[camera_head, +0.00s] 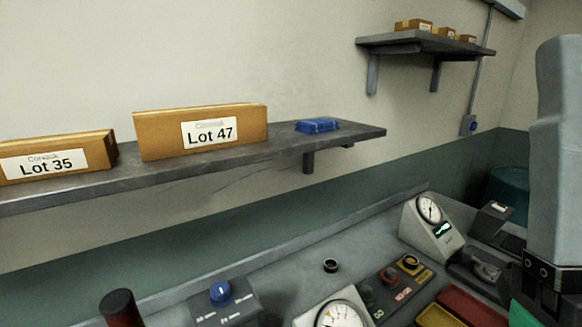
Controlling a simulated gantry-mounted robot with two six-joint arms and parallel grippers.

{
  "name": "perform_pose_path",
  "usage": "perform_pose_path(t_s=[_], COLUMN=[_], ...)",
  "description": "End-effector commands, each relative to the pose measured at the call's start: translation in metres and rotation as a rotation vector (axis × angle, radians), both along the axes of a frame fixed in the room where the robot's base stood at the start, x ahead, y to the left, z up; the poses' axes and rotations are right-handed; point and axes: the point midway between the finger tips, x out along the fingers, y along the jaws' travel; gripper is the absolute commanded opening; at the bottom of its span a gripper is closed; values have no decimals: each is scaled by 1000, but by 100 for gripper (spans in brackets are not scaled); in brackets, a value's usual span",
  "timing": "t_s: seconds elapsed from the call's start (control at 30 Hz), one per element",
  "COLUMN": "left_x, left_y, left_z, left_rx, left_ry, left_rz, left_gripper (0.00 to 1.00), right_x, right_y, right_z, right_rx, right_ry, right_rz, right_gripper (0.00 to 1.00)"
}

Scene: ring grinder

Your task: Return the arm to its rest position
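A pale grey-blue link of my arm (558,150) stands upright at the right edge, in front of the bench. A dark bracket (545,283) is at its lower end, and the rest runs out of the picture. No gripper fingers show in the head view, neither left nor right. A small dark ring-shaped part (330,265) sits on the grey bench (275,268), apart from the arm.
A wall shelf (355,136) holds boxes Lot 35 (60,158) and Lot 47 (165,135) and a blue item (318,125). A gauge (429,209), button panel (390,278), blue-knob box (220,293), black-topped red cylinder (120,308) and red tray (470,305) crowd the bench.

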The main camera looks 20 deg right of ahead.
Motion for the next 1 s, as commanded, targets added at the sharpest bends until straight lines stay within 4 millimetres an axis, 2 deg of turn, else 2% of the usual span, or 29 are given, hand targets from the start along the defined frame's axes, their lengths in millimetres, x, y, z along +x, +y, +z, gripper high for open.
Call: perform_pose_path(t_s=[0.1, 0.2, 0.23, 0.47, 0.8, 0.9, 1.0], left_x=[0, 0, 1, 0, 0, 0, 0], left_y=[0, 0, 0, 0, 0, 0, 0], left_z=[0, 2, 31, 125, 289, 325, 346], left_rx=[0, 0, 0, 0, 0, 0, 0], left_ry=[0, 1, 3, -1, 0, 0, 0], left_rz=[0, 0, 0, 0, 0, 0, 0], left_gripper=[60, 60, 60, 60, 60, 60, 60], right_x=[44, 76, 74, 75, 75, 75, 75], right_y=[13, 21, 21, 20, 19, 20, 20], right_z=[-25, -48, -16, 76, 240, 276, 297], right_rx=[86, 215, 206, 204, 204, 204, 204], right_ry=[246, 422, 413, 413, 412, 412, 412], right_rz=[325, 548, 536, 528, 525, 524, 524], right_gripper=[64, 64, 64, 64, 64, 64, 64])
